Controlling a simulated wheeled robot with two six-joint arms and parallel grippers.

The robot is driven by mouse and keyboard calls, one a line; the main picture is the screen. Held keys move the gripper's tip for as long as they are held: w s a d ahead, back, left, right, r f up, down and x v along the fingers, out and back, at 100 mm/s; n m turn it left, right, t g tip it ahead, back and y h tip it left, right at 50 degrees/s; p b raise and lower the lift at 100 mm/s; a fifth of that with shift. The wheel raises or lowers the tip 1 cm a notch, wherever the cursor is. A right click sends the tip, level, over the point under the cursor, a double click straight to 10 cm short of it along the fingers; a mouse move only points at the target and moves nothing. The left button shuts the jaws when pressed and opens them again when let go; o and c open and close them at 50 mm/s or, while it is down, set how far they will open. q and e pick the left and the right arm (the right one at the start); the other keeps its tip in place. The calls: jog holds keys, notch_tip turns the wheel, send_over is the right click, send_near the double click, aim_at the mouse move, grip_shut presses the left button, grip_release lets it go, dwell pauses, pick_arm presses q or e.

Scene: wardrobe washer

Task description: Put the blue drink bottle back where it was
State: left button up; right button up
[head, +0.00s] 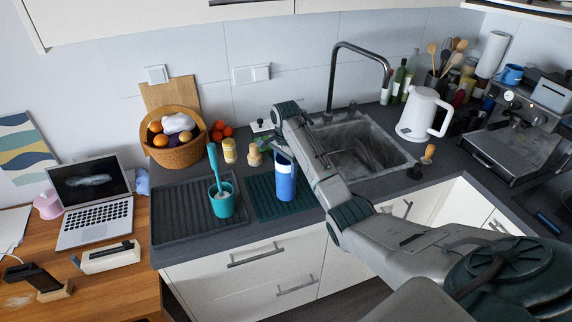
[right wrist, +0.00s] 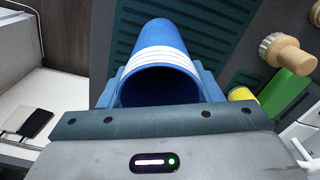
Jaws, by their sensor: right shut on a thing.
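The blue drink bottle (head: 286,183) has a white band and stands about upright at the dark green ribbed mat (head: 262,208) on the counter. My right gripper (head: 283,153) is at the top of the bottle and shut on it. In the right wrist view the bottle (right wrist: 162,42) shows its round dark opening and white stripes, with the green ribbed mat behind it. I cannot tell whether its base touches the mat. My left gripper is not in view.
The sink (head: 385,150) is to the right.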

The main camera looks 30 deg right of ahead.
jog(key=shift+f, duration=0.35)
jog(key=o, duration=1.4)
jog(key=shift+o, duration=0.2)
